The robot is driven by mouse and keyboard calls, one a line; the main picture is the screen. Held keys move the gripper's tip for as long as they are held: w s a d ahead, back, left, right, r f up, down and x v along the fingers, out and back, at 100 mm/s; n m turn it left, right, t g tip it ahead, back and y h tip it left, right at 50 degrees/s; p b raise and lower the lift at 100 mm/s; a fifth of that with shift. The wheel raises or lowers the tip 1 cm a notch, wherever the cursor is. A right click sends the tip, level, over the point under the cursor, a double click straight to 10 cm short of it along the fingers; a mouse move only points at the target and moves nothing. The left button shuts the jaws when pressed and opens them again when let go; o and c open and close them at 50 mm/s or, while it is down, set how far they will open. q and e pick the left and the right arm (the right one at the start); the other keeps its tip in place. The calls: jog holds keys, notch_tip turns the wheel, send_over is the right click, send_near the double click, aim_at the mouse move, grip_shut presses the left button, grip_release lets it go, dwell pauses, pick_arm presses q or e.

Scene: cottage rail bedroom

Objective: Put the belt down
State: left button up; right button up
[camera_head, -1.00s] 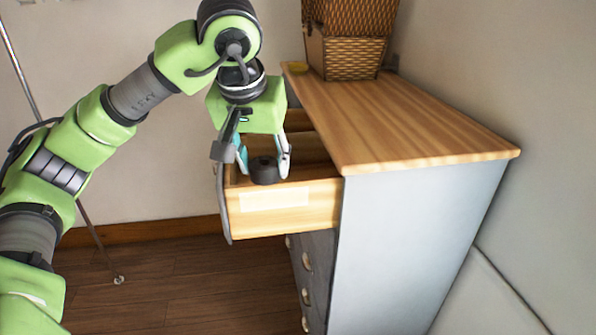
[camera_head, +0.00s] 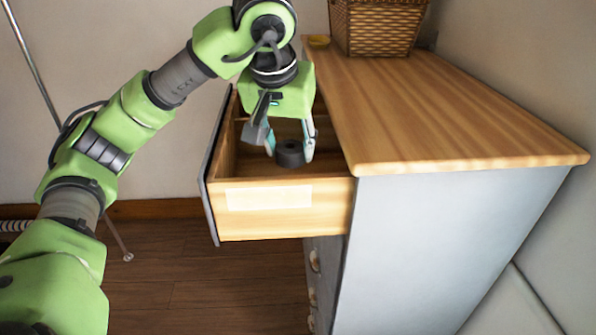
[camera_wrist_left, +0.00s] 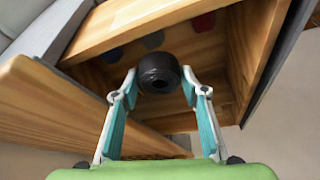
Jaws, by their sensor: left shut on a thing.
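The belt (camera_head: 290,154) is a rolled black coil with a hole in its middle. My left gripper (camera_head: 289,150) is shut on it, one finger on each side, and points down at the open top drawer (camera_head: 322,192) of the dresser. In the left wrist view the belt (camera_wrist_left: 159,73) sits between the fingertips (camera_wrist_left: 158,88), with the drawer's wooden floor (camera_wrist_left: 185,50) behind it. I cannot tell whether the belt touches that floor. My right gripper is not in view.
In the left wrist view, small red (camera_wrist_left: 203,22) and blue-grey (camera_wrist_left: 153,40) items lie in the drawer. A thin metal pole (camera_head: 25,60) stands left.

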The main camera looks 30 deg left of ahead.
pick_arm(q)
jog(key=w+a+f+p, duration=0.1)
jog(key=w+a+f, duration=0.1)
jog(key=a, duration=0.1)
jog(key=w+a+f, duration=0.2)
jog(key=a+f, duration=0.1)
jog(key=a, duration=0.1)
jog(key=w+a+f+p, duration=0.1)
jog(key=w+a+f, duration=0.2)
jog(key=shift+w+a+f+p, duration=0.1)
jog(key=shift+a+f+p, duration=0.05)
jog(key=shift+p, duration=0.2)
jog(key=shift+w+a+f, duration=0.3)
jog(key=shift+w+f, duration=0.05)
jog(key=shift+f, duration=0.2)
jog(key=f, duration=0.1)
jog(key=f+p, duration=0.1)
jog(key=shift+a+f+p, duration=0.25)
jog(key=shift+f+p, duration=0.1)
jog(key=shift+f, duration=0.35)
jog(key=shift+w+f, duration=0.1)
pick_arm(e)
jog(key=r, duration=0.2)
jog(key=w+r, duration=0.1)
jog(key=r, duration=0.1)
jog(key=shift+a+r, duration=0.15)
pick_arm(q)
jog(key=shift+f, duration=0.1)
jog(key=o, duration=1.3)
